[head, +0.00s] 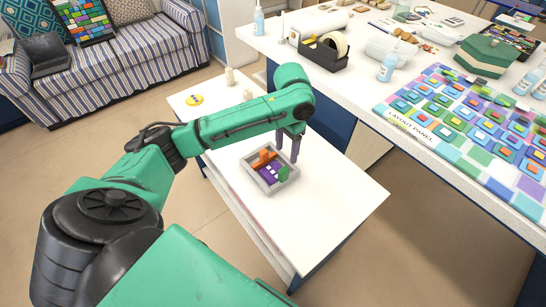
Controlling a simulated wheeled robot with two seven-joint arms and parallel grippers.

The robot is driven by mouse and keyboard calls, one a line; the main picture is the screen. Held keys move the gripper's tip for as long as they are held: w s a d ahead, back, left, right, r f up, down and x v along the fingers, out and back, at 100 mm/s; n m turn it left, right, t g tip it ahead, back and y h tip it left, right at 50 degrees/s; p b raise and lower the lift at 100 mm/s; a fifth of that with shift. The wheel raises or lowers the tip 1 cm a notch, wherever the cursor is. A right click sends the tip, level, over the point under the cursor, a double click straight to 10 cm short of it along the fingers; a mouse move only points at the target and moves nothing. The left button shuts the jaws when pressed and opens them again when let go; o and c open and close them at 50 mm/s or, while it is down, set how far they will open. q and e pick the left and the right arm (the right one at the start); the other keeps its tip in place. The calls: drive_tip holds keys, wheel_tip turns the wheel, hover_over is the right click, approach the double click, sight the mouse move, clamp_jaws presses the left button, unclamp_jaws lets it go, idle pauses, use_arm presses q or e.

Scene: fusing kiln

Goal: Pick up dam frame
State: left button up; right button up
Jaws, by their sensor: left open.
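The dam frame (263,185) is a grey, square, open frame lying flat on the white top of a low cabinet. Inside it are orange, purple and green pieces and some small white bits. My left gripper (287,158) points down at the frame's far right side, with its purple fingers open. The fingertips are close to the frame's rim; I cannot tell whether they touch it or straddle it. My right gripper is out of view.
The low white cabinet top (323,214) is mostly clear around the frame. A yellow round sticker (194,100) and small pale figures (230,77) are at its far end. The higher counter at right holds a layout panel (470,115), bottles and a tape dispenser (325,50).

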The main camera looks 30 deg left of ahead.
use_arm(q)
hover_over(284, 169)
wheel_tip(284, 169, down, 4)
drive_tip(key=shift+s+d+f, duration=0.1)
drive_tip(key=shift+s+d, duration=0.05)
wheel_tip(284, 169, down, 6)
drive_tip(key=shift+r+p, duration=0.2)
drive_tip(key=shift+p, duration=0.1)
drive_tip(key=shift+f, duration=0.5)
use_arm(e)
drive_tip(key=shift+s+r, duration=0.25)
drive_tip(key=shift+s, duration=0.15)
use_arm(q)
clamp_jaws()
drive_tip(key=shift+r, duration=0.1)
